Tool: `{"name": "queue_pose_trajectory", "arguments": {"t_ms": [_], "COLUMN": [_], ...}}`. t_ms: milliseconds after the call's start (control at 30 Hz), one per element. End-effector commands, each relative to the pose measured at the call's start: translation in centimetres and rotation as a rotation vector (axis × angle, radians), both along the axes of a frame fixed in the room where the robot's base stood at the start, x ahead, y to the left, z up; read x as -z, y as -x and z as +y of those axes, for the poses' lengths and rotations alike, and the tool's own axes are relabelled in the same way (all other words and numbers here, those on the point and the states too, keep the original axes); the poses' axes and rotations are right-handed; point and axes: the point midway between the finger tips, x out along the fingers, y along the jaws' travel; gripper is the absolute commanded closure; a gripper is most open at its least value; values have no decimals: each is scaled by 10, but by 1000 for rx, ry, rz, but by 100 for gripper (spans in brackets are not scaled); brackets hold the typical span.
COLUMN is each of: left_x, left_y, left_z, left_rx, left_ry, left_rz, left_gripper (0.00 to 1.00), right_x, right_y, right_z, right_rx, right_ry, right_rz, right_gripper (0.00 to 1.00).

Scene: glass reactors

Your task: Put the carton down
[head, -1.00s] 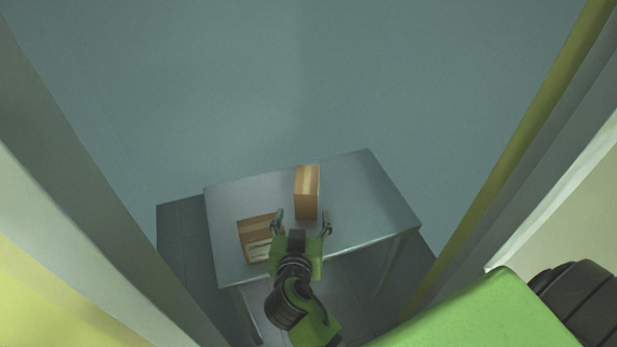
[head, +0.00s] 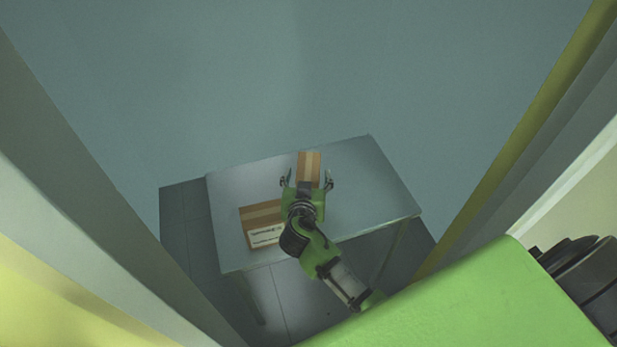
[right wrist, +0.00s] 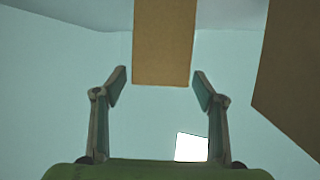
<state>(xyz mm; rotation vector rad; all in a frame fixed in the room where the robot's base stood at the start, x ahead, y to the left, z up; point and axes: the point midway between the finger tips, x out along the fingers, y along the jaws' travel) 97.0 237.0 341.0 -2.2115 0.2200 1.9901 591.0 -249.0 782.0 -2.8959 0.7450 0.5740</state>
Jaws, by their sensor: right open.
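A tall brown carton (head: 309,163) with a lighter tape strip stands on the grey table. My right gripper (head: 307,182) is open, and in the head view its body hides the carton's near lower part. In the right wrist view the carton (right wrist: 165,42) lies straight ahead, its near end about level with the open fingertips (right wrist: 161,82). I see no finger touching it. I cannot tell the gripper's exact height over the table. A second brown carton (head: 261,216) with a white label sits at the table's left front. My left gripper is not in view.
The table (head: 375,190) is bare on its right side and at its back left. The second carton is close on the right in the right wrist view (right wrist: 290,85). Pale wall edges frame both sides, with a yellow strip (head: 500,170) at the right.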

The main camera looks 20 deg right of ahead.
Motion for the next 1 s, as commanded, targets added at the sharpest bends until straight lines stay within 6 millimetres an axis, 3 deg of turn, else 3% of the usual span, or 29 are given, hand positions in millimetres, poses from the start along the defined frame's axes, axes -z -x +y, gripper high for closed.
{"name": "queue_pose_trajectory", "arguments": {"t_ms": [200, 467, 700, 1000], "left_x": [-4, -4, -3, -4], "left_y": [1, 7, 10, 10], "left_z": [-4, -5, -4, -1], "left_rx": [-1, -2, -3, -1], "left_ry": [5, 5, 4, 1], "left_rz": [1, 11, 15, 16], "left_gripper": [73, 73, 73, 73], "right_x": [8, 9, 9, 6], "right_y": [-19, -20, -20, -20], "right_z": [-11, -11, -11, -11], "right_rx": [-1, 0, 0, -1], "right_ry": [2, 1, 0, -1], "right_rz": [1, 0, 1, -2], "right_gripper": [35, 35, 98, 100]}}
